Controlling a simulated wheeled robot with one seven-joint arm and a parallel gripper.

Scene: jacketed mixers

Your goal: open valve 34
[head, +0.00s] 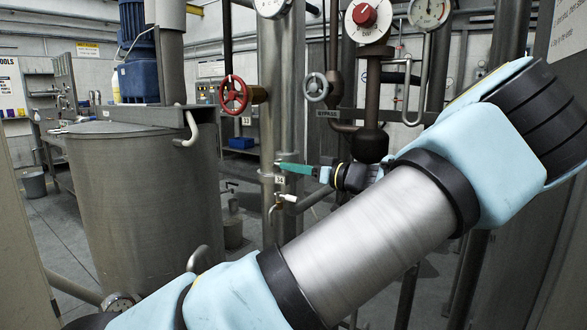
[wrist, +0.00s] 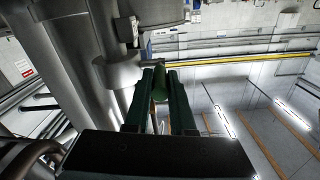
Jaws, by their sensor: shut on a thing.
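A tag reading 34 (head: 279,180) is on a vertical grey pipe in the middle of the head view. Just above it a green lever handle (head: 295,168) sticks out to the right from the pipe, roughly level. My gripper (head: 321,173) reaches it from the right, at the handle's outer end. In the wrist view my gripper (wrist: 160,76) has its two dark green fingers on either side of the green handle (wrist: 160,90), shut on it. The valve body is mostly hidden, and so is the gripped part of the handle in the head view.
A red handwheel (head: 234,95) tagged 33 and a grey handwheel (head: 316,87) are above. A small white-handled fitting (head: 286,198) sits just below the tag. A large steel tank (head: 145,200) stands at left. Gauges and dark pipes crowd the right. Floor shows between tank and pipes.

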